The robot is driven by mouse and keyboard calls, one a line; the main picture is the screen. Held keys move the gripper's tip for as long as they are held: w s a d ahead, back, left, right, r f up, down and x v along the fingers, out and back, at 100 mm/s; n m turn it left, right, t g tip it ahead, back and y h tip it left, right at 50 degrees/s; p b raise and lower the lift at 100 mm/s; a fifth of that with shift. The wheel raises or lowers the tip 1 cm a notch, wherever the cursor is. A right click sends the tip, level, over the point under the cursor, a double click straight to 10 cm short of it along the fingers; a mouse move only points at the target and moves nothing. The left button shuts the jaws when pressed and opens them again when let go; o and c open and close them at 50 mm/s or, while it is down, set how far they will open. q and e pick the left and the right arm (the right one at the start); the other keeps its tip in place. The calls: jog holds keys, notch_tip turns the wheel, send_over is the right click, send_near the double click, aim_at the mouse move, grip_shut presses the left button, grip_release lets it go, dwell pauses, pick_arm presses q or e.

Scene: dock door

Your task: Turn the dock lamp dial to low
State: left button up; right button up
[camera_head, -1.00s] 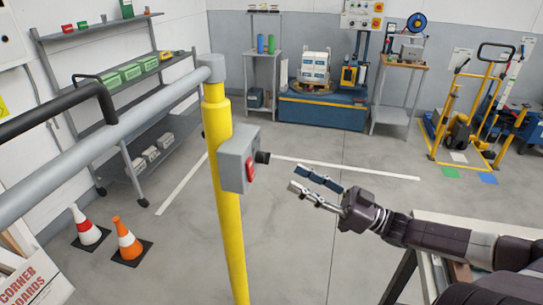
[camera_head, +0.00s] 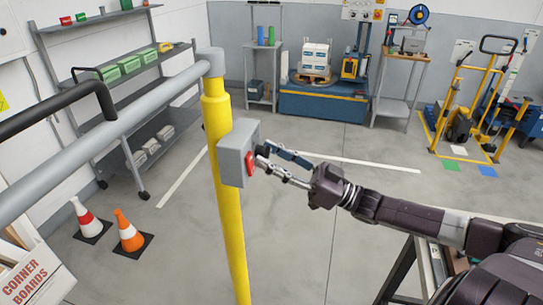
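A grey box (camera_head: 232,158) is mounted on a yellow post (camera_head: 229,225). A red part (camera_head: 250,164) sits on the box's front face, and a black knob (camera_head: 262,150), which looks like the lamp dial, sticks out from its right side. My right gripper (camera_head: 265,154) reaches in from the right with its fingers parted. Its fingertips are at the knob, one above and one below it in the picture. I cannot tell whether they touch it. The fingers partly cover the knob, and its setting cannot be read. My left gripper is not in view.
A grey rail (camera_head: 110,135) runs from the left to the top of the post. Two cones (camera_head: 131,236) stand on the floor at left, near shelves (camera_head: 120,103). A workbench edge (camera_head: 425,268) is at lower right, below my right arm. Floor beyond the post is open.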

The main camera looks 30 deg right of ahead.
jog(key=shift+c, duration=0.5)
grip_shut()
